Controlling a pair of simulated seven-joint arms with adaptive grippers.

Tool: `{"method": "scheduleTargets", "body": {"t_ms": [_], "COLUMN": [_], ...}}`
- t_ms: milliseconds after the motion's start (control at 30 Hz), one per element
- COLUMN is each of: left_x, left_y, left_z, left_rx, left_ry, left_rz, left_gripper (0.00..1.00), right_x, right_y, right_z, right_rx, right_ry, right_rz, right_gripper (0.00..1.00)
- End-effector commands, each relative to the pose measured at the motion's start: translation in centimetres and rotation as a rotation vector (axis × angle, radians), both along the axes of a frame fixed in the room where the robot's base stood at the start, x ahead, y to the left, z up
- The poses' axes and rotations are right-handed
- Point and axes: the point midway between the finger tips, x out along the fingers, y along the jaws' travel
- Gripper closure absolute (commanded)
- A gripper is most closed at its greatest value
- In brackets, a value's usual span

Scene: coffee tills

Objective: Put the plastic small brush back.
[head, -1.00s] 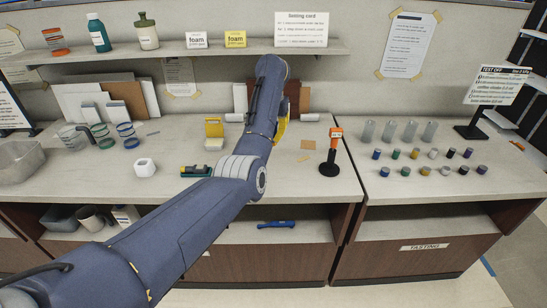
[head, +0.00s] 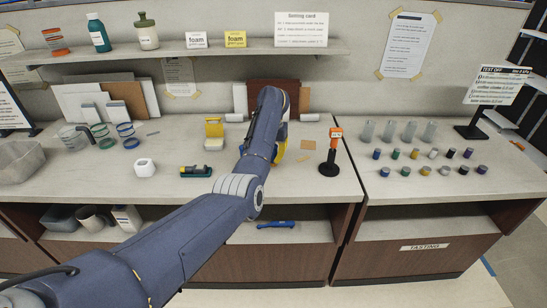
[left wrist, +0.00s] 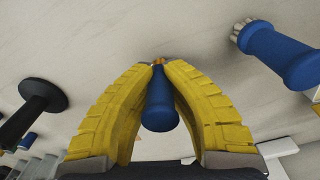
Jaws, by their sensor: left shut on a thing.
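My left gripper (left wrist: 158,70) is shut on a small blue-handled thing (left wrist: 160,108), which looks like the small brush. Its far tip is orange-brown and mostly hidden between the yellow fingers. In the head view my left gripper (head: 280,145) is mostly hidden behind my arm, over the counter, and the held thing does not show. A second blue thing with a pale tufted end (left wrist: 277,52) is at the upper right of the left wrist view, apart from the fingers. My right gripper is not in view.
A black stand with an orange top (head: 330,153) stands right of my gripper; its dark base also shows in the left wrist view (left wrist: 45,95). A blue tool (head: 276,225) lies on the lower shelf.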

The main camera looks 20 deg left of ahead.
Motion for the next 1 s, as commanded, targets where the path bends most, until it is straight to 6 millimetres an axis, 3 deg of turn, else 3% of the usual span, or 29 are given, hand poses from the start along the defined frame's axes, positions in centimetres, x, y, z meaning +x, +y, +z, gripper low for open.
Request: {"method": "scheduleTargets", "body": {"t_ms": [400,433,600,1000], "left_x": [0.02,0.02,0.02,0.05], "left_y": [0.03,0.05,0.06,0.04], "left_z": [-0.32,-0.35,-0.32,0.22], "left_rx": [0.001,0.001,0.001,0.001], "left_ry": [-0.001,-0.001,-0.001,-0.002], "left_rz": [0.000,0.000,0.000,0.000], "left_gripper": [1.00,0.89,0.69,0.69], "right_x": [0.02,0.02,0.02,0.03], "right_y": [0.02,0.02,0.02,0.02], "right_z": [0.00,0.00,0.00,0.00], "right_rx": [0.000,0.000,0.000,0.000], "right_ry": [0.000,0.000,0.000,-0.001], "right_rz": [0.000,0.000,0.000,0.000], "right_gripper": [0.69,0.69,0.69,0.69]}}
